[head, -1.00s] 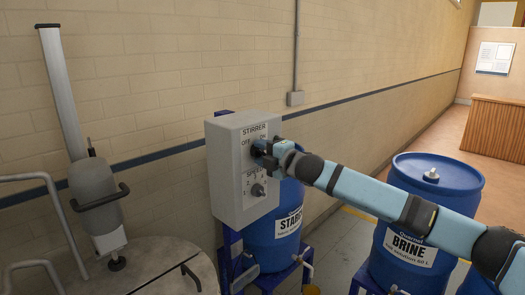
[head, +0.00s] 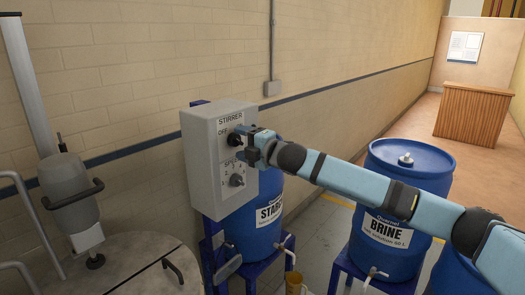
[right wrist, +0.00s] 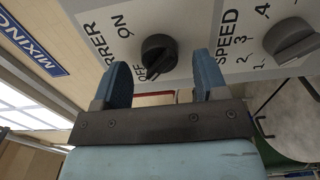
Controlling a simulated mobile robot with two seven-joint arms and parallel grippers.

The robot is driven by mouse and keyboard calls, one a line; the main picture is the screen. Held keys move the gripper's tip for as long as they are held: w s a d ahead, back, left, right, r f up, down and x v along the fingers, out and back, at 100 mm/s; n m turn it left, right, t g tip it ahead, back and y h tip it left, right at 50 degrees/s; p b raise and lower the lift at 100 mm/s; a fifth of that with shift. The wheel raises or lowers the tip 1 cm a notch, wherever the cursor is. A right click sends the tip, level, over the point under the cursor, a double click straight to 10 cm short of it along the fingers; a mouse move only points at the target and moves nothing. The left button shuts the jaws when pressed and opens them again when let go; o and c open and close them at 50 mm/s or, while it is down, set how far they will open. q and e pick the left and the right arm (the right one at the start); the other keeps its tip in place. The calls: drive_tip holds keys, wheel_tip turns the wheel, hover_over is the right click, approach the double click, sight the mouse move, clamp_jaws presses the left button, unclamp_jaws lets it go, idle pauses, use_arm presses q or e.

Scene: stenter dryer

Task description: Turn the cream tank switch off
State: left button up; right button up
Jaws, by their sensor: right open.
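A grey control box (head: 207,172) labelled STIRRER stands left of centre in the head view. Its upper black knob (head: 235,137) is the OFF/ON switch, and it also shows close up in the right wrist view (right wrist: 160,52). There the knob's grip slants toward the word OFF. My right gripper (head: 243,147) is open in front of the box, just below and right of the switch. In the right wrist view its two blue fingers (right wrist: 161,68) are apart, with the switch beyond and between them, seemingly untouched. My left gripper is not in view.
A lower SPEED knob (head: 237,180) sits under the switch. A round metal tank top (head: 125,268) with a stirrer motor (head: 68,185) is at left. Blue drums, STARCH (head: 255,222) and BRINE (head: 385,258), stand right of the box on blue stands. A wooden counter (head: 472,117) is far right.

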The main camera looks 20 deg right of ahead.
drive_tip(key=b+v, duration=0.2)
drive_tip(key=v, duration=1)
drive_tip(key=shift+b, duration=0.4)
drive_tip(key=shift+s, duration=0.1)
drive_tip(key=s+a+f+m, duration=0.3)
drive_tip(key=s+f, duration=0.1)
drive_tip(key=f, duration=0.5)
drive_tip(key=s+a+f+m+g, duration=0.1)
drive_tip(key=s+a+f+m, duration=0.2)
drive_tip(key=f, duration=0.6)
drive_tip(key=s+a+f+m, duration=0.3)
drive_tip(key=s+a+f, duration=0.1)
drive_tip(key=f, duration=0.5)
drive_tip(key=s+d+f+m+g+h, duration=0.1)
drive_tip(key=s+d+f+m+h, duration=0.2)
drive_tip(key=s+f+m, duration=0.3)
drive_tip(key=s+d+f+m+g+h, duration=0.2)
drive_tip(key=s+f+m, duration=0.4)
drive_tip(key=s+f, duration=1.1)
drive_tip(key=shift+s+d+m+h, duration=0.4)
drive_tip(key=shift+s+d+h, duration=0.1)
drive_tip(key=shift+s+h, duration=0.5)
drive_tip(key=shift+s, duration=0.1)
